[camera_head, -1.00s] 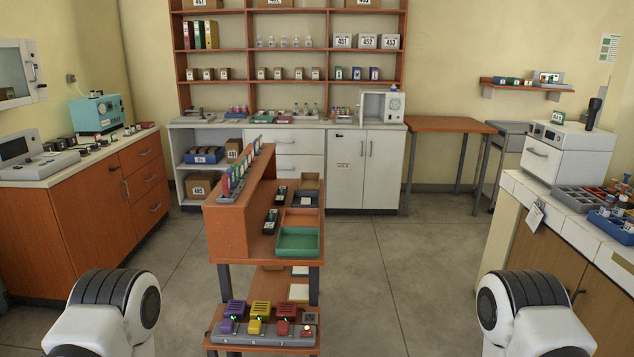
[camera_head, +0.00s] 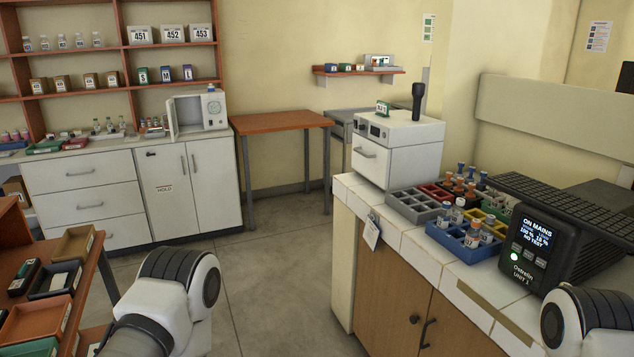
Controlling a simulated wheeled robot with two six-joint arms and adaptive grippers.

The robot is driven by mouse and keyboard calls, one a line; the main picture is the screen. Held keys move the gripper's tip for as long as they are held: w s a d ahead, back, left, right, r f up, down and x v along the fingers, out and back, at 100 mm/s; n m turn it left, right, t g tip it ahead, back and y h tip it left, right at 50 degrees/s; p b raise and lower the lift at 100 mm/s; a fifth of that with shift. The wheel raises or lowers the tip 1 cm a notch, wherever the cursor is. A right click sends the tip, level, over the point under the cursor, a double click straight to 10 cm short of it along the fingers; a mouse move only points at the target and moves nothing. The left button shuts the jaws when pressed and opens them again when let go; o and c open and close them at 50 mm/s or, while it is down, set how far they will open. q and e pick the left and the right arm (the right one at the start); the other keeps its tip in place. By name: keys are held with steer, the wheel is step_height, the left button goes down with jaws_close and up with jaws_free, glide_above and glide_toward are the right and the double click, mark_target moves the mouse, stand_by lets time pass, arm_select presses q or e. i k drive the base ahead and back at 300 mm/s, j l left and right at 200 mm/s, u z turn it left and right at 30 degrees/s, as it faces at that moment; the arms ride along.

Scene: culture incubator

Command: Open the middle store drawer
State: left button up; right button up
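A white cabinet stands against the back wall at the left of the head view, with a stack of drawers (camera_head: 62,187) beside a two-door section. The middle drawer (camera_head: 112,198) has a horizontal bar handle and its front looks flush and shut. The drawers above (camera_head: 112,168) and below (camera_head: 125,228) it also look shut. No label marks the stack as the store. Both of my arms show only as upper links at the bottom edge. Neither gripper is in view, and both are well away from the drawers.
An orange-topped workbench (camera_head: 88,275) with trays stands at the near left, between me and the drawers. A tiled counter (camera_head: 405,233) with racks and a black power unit (camera_head: 565,232) fills the right. The grey floor (camera_head: 275,265) between them is clear.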

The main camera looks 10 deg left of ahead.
mark_target(85, 204)
steer(key=i+j+u, duration=0.1)
steer(key=i+u, duration=0.25)
steer(key=i, duration=0.25)
steer(key=i+l+u, duration=0.1)
steer(key=i+u, duration=0.25)
steer(key=i, duration=0.3)
steer(key=i+l+u, duration=0.3)
steer(key=i, duration=0.3)
steer(key=i+j, duration=0.2)
steer(key=i, duration=1.25)
steer(key=i+j+u, duration=0.15)
steer(key=i, duration=1.3)
steer(key=i+j, duration=0.65)
steer(key=j, duration=0.15)
steer(key=i+j+u, duration=0.1)
steer(key=i+j, duration=0.55)
steer(key=j, duration=0.2)
